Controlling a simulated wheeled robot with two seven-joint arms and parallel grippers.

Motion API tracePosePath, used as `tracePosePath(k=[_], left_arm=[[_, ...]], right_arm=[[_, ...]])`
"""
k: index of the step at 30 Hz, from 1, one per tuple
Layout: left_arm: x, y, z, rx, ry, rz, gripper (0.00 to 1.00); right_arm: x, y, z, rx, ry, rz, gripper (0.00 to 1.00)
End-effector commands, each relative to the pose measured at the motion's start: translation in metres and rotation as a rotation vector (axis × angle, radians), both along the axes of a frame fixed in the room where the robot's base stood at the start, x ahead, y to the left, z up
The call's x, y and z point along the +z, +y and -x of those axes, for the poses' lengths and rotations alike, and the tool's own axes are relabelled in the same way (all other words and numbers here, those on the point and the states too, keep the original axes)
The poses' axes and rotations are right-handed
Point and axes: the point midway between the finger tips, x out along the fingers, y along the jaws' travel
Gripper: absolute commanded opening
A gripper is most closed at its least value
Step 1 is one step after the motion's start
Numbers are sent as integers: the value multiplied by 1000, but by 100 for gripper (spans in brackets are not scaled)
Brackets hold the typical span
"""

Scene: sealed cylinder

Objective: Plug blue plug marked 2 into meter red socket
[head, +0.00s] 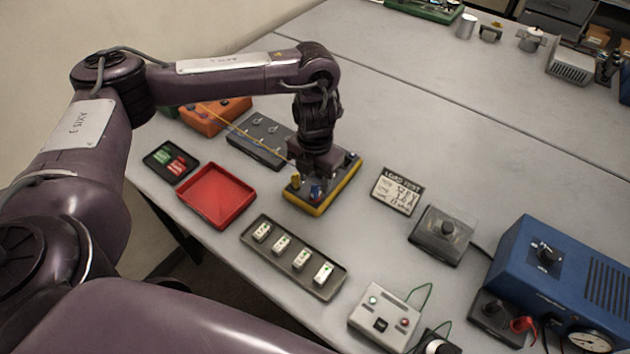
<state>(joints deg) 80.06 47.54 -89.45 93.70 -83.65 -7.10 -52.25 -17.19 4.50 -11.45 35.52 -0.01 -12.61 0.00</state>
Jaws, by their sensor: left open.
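A grey box with a yellow edge (322,206), which looks like the meter, stands on the table near the middle of the head view. A small blue piece, apparently the blue plug (315,191), is upright at its front. Its mark is too small to read. My left gripper (312,178) points down over this box, open, just above or around the blue piece; I cannot tell whether it touches. A red socket on the box is not visible, as my gripper and wrist hide part of its top. My right gripper is not in view.
Left of the box are a red tray (216,196), a grey panel (258,138) with a yellow lead, and an orange box (215,115). In front is a tray of white blocks (250,250). A card (397,191) and blue power unit (560,270) stand right.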

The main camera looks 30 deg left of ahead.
Motion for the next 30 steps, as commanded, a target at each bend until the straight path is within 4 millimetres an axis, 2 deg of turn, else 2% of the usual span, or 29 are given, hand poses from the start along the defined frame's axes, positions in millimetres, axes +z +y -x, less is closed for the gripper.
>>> tracePosePath(k=[1, 3, 11, 30], left_arm=[[12, 0, -2, -1, -6, 0, 46], [23, 0, -2, -2, -5, 0, 46], [48, 0, -1, 0, -2, -1, 46], [51, 0, 0, 1, 0, 0, 46]], right_arm=[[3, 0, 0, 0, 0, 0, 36], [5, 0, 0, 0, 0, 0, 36], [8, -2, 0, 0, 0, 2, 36], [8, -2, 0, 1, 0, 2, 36]])
